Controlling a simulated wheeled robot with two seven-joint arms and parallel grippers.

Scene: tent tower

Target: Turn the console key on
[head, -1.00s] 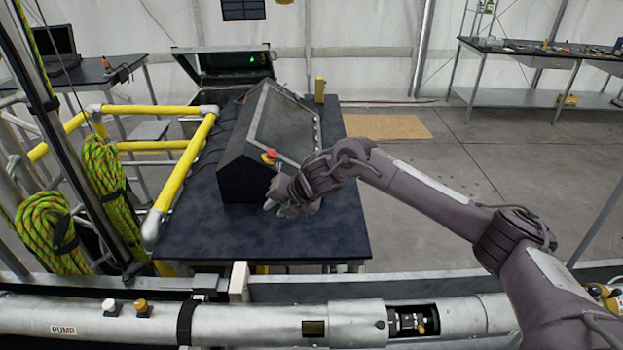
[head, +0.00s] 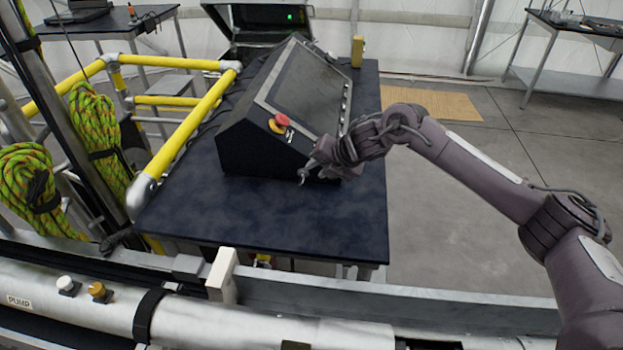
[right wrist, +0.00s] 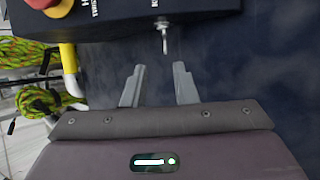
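The black console (head: 262,150) stands on the dark table, with its sloped screen facing right. In the right wrist view a small silver key (right wrist: 164,36) sticks out of the console's dark face (right wrist: 205,18), beside a partly cut-off white label. My right gripper (right wrist: 158,84) is open and empty. Its two fingertips point towards the key, with a visible gap, and the key lies between their lines. In the head view my right gripper (head: 312,168) is at the console's near right corner, and the key is hard to make out there. My left gripper is not in view.
A red stop button (head: 282,119) on a yellow base sits on the console near the key. The dark table (head: 250,215) is bare in front of the console. Yellow rails (head: 185,135) and coiled green ropes (head: 95,125) stand at left. A metal rail (head: 420,300) crosses the foreground.

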